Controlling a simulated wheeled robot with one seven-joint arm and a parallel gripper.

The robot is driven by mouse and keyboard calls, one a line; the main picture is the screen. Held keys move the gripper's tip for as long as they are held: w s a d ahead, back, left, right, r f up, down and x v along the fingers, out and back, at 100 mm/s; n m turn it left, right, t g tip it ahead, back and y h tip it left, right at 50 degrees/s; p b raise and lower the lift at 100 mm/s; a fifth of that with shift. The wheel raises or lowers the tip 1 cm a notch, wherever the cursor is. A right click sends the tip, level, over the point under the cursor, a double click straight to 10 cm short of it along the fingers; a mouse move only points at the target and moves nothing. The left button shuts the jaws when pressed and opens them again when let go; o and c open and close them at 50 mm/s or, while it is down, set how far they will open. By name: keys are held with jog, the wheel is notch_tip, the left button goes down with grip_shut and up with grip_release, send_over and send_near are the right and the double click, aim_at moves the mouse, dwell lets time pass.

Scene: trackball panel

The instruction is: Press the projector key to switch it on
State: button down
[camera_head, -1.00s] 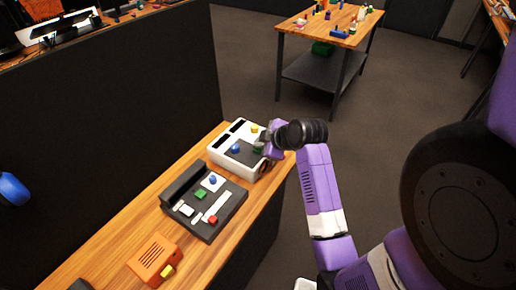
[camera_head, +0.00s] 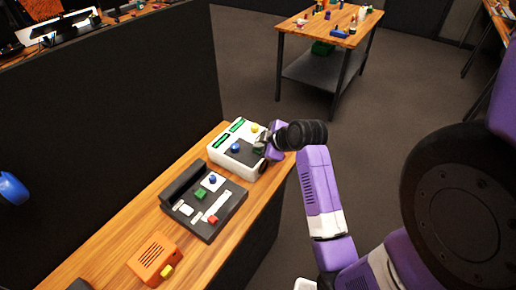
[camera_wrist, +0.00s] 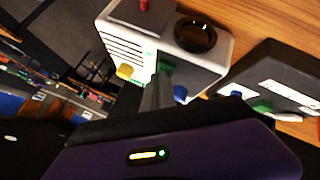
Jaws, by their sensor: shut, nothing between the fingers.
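The projector, a white box (camera_head: 224,159) with a dark top panel, stands at the far end of the wooden bench. In the wrist view my gripper's fingers (camera_wrist: 163,72) reach the projector (camera_wrist: 200,62) between the yellow and blue knobs, beside a bit of green. The fingers mostly hide the key there, and I cannot tell whether they touch it.
A dark grey panel (camera_head: 232,210) with a green block, a red block and a slider lies nearer on the bench. An orange box (camera_head: 152,258) with a yellow knob is nearer still. A dark partition (camera_head: 110,120) stands along the left side.

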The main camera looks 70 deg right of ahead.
aim_at(260, 151)
jog(key=shift+f, duration=0.1)
dwell(0.3)
jog(key=shift+r+p, duration=0.4)
jog(key=shift+p, duration=0.2)
jog(key=shift+r, duration=0.1)
notch_tip(260, 151, up, 6)
jog(key=p, duration=0.6)
dwell(0.4)
